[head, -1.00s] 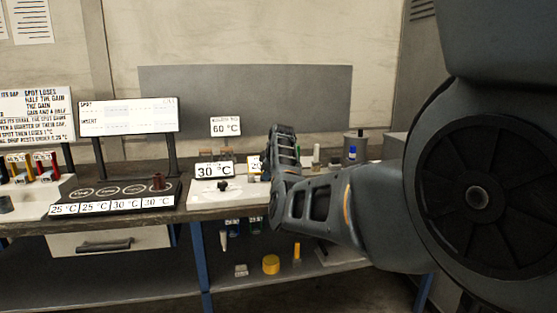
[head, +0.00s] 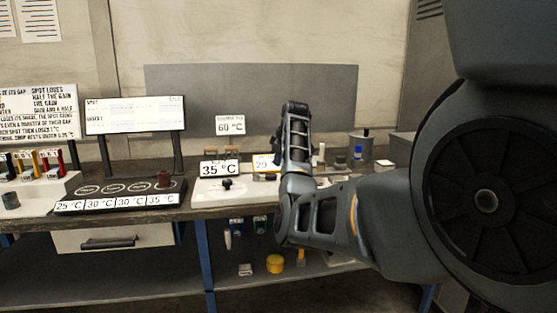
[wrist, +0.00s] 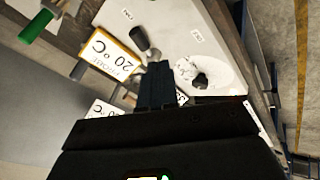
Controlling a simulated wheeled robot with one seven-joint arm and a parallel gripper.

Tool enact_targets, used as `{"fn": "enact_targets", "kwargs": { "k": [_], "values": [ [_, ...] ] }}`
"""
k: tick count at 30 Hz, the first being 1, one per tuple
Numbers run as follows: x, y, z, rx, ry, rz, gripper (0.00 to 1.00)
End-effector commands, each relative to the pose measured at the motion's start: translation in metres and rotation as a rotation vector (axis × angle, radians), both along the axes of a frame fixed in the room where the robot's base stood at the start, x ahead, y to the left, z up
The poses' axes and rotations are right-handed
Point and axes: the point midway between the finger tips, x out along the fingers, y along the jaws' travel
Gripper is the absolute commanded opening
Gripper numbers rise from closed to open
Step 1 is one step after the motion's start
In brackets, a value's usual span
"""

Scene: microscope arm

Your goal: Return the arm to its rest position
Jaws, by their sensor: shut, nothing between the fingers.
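My arm (head: 325,213) reaches from the right of the head view over the bench (head: 210,207). Its forward part (head: 297,140) points upward in front of the back panel. My gripper fingers are hidden behind the arm in that view. In the wrist view my gripper (wrist: 160,75) is shut, with its dark fingers together and empty. Past the fingertips are a white plate (wrist: 185,22) and a dark knob (wrist: 200,81). A "20 °C" probe sign (wrist: 108,58) is left of the fingers; no contact can be made out.
A dark panel with round spots (head: 115,190) and temperature labels lies on the bench at left. A "35 °C" sign (head: 219,169) stands mid-bench, below a "60 °C" sign (head: 230,125). A yellow container (head: 275,263) sits on the lower shelf.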

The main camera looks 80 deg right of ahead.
Motion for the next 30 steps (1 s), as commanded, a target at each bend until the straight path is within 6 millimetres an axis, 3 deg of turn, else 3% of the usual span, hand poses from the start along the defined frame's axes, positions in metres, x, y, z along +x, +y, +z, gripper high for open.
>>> {"fn": "enact_targets", "kwargs": {
  "k": [11,14,17,20,24,30],
  "values": [
    [0.0,0.0,-0.001,0.0,0.0,0.0,0.0],
    [0.006,0.005,-0.011,-0.004,0.001,-0.001,0.0],
    [0.021,0.019,-0.039,-0.013,0.002,-0.006,0.0],
    [0.042,0.043,-0.08,-0.036,-0.001,-0.014,0.0],
    [0.072,0.09,-0.137,-0.08,-0.017,-0.016,0.0],
    [0.1,0.168,-0.204,-0.139,-0.061,0.001,0.0]
  ]
}}
